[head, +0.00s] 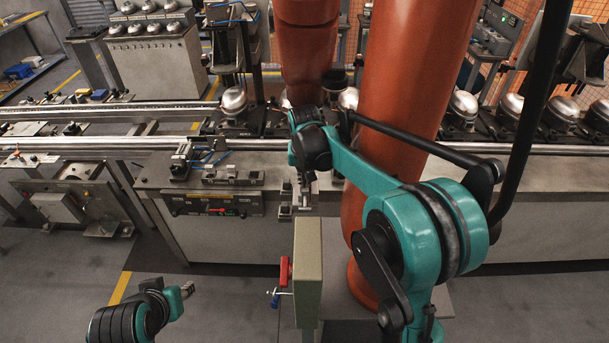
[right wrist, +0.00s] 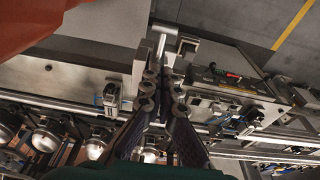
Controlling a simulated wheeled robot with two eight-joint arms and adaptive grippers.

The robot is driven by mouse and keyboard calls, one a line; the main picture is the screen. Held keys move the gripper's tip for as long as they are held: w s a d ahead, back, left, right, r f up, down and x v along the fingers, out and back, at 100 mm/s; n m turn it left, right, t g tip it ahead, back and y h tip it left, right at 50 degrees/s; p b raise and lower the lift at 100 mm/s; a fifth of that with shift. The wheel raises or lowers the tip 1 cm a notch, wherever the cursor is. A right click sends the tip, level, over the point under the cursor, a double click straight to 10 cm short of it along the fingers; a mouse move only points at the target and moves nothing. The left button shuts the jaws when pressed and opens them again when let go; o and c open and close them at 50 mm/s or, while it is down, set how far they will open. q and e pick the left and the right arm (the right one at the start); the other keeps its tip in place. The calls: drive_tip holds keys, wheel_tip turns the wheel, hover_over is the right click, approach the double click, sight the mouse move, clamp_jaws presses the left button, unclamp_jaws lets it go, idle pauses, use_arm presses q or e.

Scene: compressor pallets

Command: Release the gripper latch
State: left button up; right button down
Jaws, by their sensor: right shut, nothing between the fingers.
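My right gripper (head: 304,205) hangs at the front edge of the steel bench (head: 150,168), just left of the orange column. In the right wrist view its two dark fingers (right wrist: 164,80) are close together with nothing between them. A light grey metal piece with a round end (right wrist: 187,46) lies just beyond the fingertips; it may be the latch, and whether they touch it is unclear. My left gripper (head: 185,292) is low at the left, away from the bench; its finger gap is too small to judge.
A panel post (head: 308,262) with a red switch (head: 284,269) stands in front of the bench. Large orange robot parts (head: 410,90) rise behind my right arm. Rails with silver domed compressors (head: 235,101) run across behind.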

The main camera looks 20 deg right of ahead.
sight(304, 200)
drive_tip(key=f, duration=0.3)
drive_tip(key=shift+w+d+f, duration=0.1)
drive_tip(key=shift+w+f, duration=0.3)
drive_tip(key=shift+s+a+f+b, duration=0.25)
drive_tip(key=shift+s+f+b, duration=0.1)
drive_tip(key=shift+s+f, duration=0.55)
drive_tip(key=shift+s+a+f, duration=0.1)
drive_tip(key=shift+s+f, duration=0.2)
drive_tip(key=shift+f, duration=0.25)
